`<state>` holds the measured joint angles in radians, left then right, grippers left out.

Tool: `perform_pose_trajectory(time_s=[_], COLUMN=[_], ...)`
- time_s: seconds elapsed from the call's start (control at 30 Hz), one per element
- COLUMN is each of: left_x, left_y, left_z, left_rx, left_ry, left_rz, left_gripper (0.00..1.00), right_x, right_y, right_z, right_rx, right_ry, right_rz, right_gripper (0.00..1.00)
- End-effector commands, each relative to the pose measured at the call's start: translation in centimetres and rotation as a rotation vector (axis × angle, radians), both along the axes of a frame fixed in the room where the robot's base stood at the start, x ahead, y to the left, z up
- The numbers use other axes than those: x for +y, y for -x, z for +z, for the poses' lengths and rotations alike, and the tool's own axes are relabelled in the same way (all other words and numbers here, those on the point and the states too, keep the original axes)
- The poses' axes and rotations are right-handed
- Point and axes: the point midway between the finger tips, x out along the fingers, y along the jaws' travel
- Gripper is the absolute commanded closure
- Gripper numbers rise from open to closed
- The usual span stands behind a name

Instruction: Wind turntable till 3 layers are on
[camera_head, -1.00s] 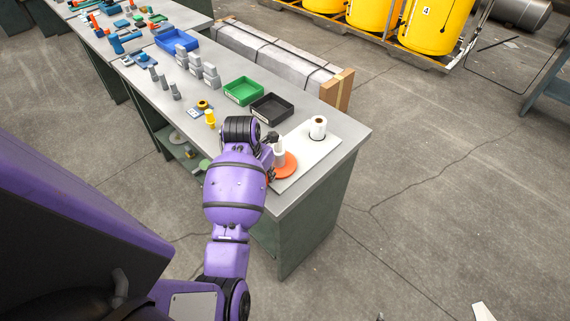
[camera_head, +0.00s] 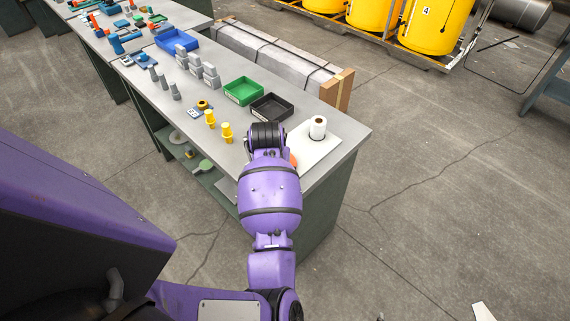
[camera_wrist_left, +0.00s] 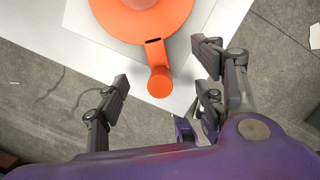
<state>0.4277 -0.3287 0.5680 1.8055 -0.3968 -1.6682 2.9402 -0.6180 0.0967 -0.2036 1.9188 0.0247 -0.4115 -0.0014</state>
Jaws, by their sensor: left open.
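The orange turntable (camera_wrist_left: 115,22) sits on a white base plate (camera_head: 316,152) and has an arm ending in a round orange knob (camera_wrist_left: 158,82). In the head view my purple arm hides most of it, and only an orange sliver (camera_head: 293,159) shows. Something paler stands at its centre, cut off at the top of the wrist view. My left gripper (camera_wrist_left: 163,78) is open, its fingers on either side of the knob with gaps visible. A white roll (camera_head: 317,124) stands upright on the plate. Layers cannot be counted here. My right gripper is out of view.
A black tray (camera_head: 286,113), a green tray (camera_head: 261,91) and yellow fittings (camera_head: 227,138) are on the grey bench beyond my arm. Several grey parts (camera_head: 194,65) stand farther back. The bench's right edge (camera_head: 352,153) is close to the plate.

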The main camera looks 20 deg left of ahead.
Motion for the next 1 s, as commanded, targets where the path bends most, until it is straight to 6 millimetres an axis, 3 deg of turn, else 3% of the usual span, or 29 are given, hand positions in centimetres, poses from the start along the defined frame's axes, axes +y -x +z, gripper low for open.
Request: perform_pose_trajectory(time_s=[0.27,1.0], left_x=[0.0,-0.5], left_y=[0.0,1.6], left_z=[0.6,8.6], left_rx=[-0.003,-0.001], left_ry=[-0.001,0.000], left_rz=[0.000,-0.001], left_gripper=[0.38,0.38], right_x=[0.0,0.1], right_y=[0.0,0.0], right_z=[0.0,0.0], right_rx=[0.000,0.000], right_ry=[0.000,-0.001], right_rz=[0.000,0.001], right_gripper=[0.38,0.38])
